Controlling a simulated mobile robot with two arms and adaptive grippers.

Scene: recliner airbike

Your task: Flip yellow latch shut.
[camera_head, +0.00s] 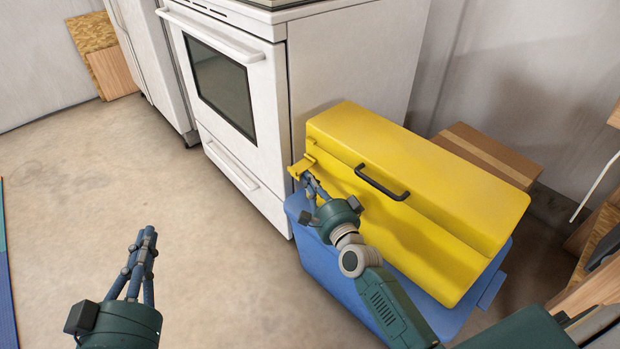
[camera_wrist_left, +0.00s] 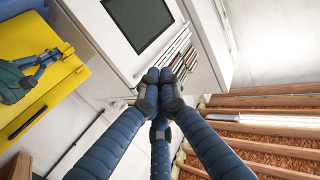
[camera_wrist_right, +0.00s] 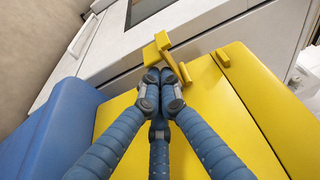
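The yellow toolbox (camera_head: 420,170) has its lid down and a black handle (camera_head: 381,182) on the front. Its yellow latch (camera_head: 299,167) sticks out at the left end, and shows in the right wrist view (camera_wrist_right: 157,45) just beyond the fingertips. My right gripper (camera_head: 308,180) is at that left end, fingertips together, at or very near the latch; I cannot tell if they touch it. Nothing shows between its fingers. My left gripper (camera_head: 147,236) is over bare floor at the lower left, with its fingers together and empty.
The toolbox rests on a blue bin (camera_head: 325,262). A white stove (camera_head: 235,85) stands close behind its left end. A cardboard box (camera_head: 488,153) is behind it by the wall. Wooden pieces (camera_head: 600,240) stand at the right.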

